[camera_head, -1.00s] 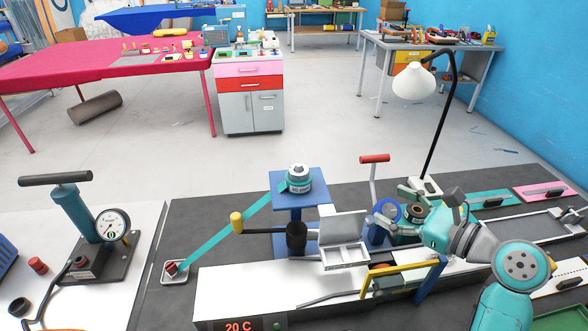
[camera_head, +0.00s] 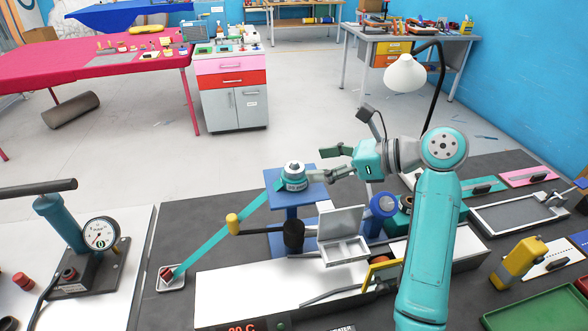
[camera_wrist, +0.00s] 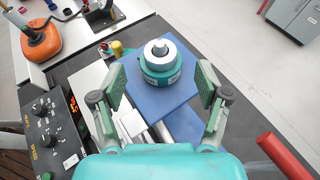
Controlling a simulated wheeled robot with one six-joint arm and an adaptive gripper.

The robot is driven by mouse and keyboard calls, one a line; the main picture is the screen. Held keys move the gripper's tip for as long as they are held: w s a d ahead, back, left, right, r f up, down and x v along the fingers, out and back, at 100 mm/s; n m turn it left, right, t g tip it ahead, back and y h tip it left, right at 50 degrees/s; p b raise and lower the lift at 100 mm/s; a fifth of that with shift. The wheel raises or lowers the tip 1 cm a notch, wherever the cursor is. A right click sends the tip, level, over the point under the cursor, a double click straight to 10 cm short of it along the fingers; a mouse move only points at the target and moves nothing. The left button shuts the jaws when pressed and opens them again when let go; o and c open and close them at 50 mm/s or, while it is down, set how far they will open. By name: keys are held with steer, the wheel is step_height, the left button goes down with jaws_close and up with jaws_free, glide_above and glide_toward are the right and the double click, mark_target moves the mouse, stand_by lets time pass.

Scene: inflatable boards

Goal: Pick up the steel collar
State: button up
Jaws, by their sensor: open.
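The steel collar (camera_head: 294,168) is a pale, round stepped piece with a dark centre. It sits on top of a teal roll (camera_head: 294,184) on the blue stand (camera_head: 311,188). In the wrist view the collar (camera_wrist: 159,51) is upright, ahead of and between the fingers, near the middle. My gripper (camera_head: 326,163) is just right of the collar in the head view, fingers spread toward it. In the wrist view my gripper (camera_wrist: 160,84) is open and empty, with no visible contact with the collar or roll.
A teal strip (camera_head: 212,249) slopes from the roll to a small tray (camera_head: 171,281). A red handle (camera_wrist: 283,156) is at the wrist view's lower right. A lamp (camera_head: 405,74) stands behind my arm.

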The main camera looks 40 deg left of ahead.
mark_target(299, 167)
steer(key=shift+x, duration=2.7)
steer(key=shift+d, duration=0.1)
steer(key=shift+c, duration=0.2)
steer(key=c, duration=1.2)
steer(key=shift+c, duration=0.2)
